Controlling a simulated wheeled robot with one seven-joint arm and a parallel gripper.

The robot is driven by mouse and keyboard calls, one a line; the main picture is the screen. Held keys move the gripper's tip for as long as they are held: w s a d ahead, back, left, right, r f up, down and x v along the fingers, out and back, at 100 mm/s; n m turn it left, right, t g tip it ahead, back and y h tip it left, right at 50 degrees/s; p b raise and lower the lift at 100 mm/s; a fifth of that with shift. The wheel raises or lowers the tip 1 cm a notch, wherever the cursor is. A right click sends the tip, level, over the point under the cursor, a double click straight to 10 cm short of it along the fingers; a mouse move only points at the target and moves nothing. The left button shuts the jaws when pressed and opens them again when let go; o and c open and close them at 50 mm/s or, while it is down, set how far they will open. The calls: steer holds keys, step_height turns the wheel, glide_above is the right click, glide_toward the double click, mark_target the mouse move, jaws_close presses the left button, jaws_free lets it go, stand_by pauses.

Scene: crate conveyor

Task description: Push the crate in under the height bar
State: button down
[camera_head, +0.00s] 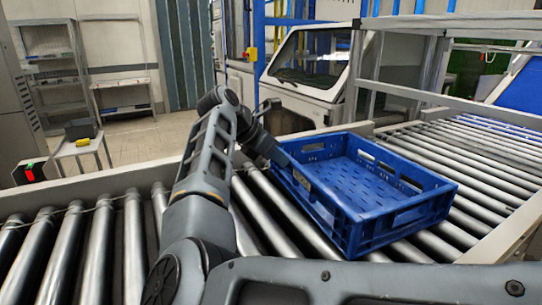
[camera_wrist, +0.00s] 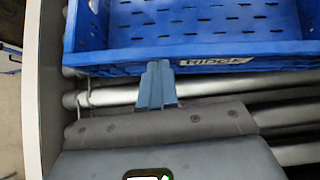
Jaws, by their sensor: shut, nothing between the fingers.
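The blue crate (camera_head: 405,217) sits upright on the roller conveyor, open at the top and empty. A grey bar (camera_head: 455,105) spans the conveyor beyond it on an upright frame; I take this as the height bar. The crate stands on the near side of the bar, clear of it. My gripper (camera_head: 280,157) is at the crate's left side. In the wrist view, my gripper's shut fingers (camera_wrist: 157,80) point at the crate's outer wall (camera_wrist: 110,70), beside its white label. They are at or very near the wall; contact cannot be told for sure.
Metal rollers (camera_head: 85,250) run left to right, with bare rollers (camera_head: 480,150) beyond the crate under the bar. A pale side rail (camera_head: 130,180) edges the conveyor. A white machine (camera_head: 310,65) stands behind it. A small table (camera_head: 80,148) stands at the left.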

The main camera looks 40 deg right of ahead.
steer(key=shift+d, duration=0.15)
steer(key=s+d+b, duration=0.2)
steer(key=s+d, duration=0.1)
steer(key=d, duration=0.9)
steer(key=s+d+b, duration=0.3)
steer(key=d, duration=0.9)
steer(key=shift+s+d, duration=0.2)
steer(key=shift+d, duration=0.1)
